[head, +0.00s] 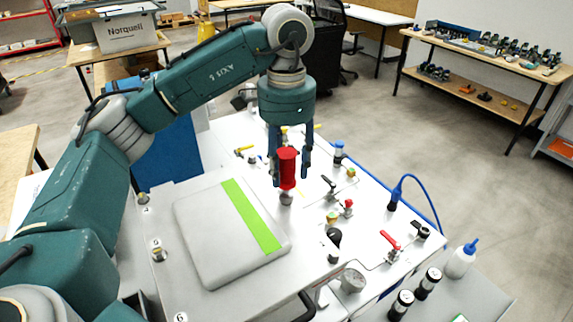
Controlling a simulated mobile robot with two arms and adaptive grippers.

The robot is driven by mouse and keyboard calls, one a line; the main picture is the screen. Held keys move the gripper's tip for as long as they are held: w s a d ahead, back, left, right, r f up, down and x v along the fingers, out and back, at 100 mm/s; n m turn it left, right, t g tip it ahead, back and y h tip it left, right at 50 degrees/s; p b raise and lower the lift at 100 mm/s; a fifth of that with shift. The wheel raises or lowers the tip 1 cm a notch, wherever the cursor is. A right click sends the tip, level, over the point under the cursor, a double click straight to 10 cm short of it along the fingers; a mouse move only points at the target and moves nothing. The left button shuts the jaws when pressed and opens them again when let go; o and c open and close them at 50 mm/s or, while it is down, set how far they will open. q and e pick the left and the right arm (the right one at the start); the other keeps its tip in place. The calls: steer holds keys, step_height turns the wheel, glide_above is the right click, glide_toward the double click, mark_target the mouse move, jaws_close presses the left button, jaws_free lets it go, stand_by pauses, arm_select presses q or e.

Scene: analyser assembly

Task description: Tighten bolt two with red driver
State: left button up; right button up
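The red driver (287,168) stands upright over the white analyser deck, to the right of the grey cover with a green stripe (250,215). My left gripper (291,180) points down from above, with one dark finger on each side of the driver. A narrow gap shows between the driver and the right finger, so the fingers look open around it. A small grey round fitting or bolt head (286,199) is just below the driver; I cannot tell whether the two touch. No number two can be read there. My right gripper is out of view.
Bolts (158,253) with number labels line the deck's left edge. Valves with red handles (390,240), a gauge (352,280) and a blue hose (425,195) crowd the right side. A white bottle (461,260) and dark cylinders (428,283) stand at the lower right.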

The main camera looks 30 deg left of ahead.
arm_select(q)
steer(key=n, duration=0.6)
steer(key=shift+n, duration=0.3)
steer(key=n, duration=1.7)
steer(key=shift+p, duration=0.35)
steer(key=shift+c, duration=0.2)
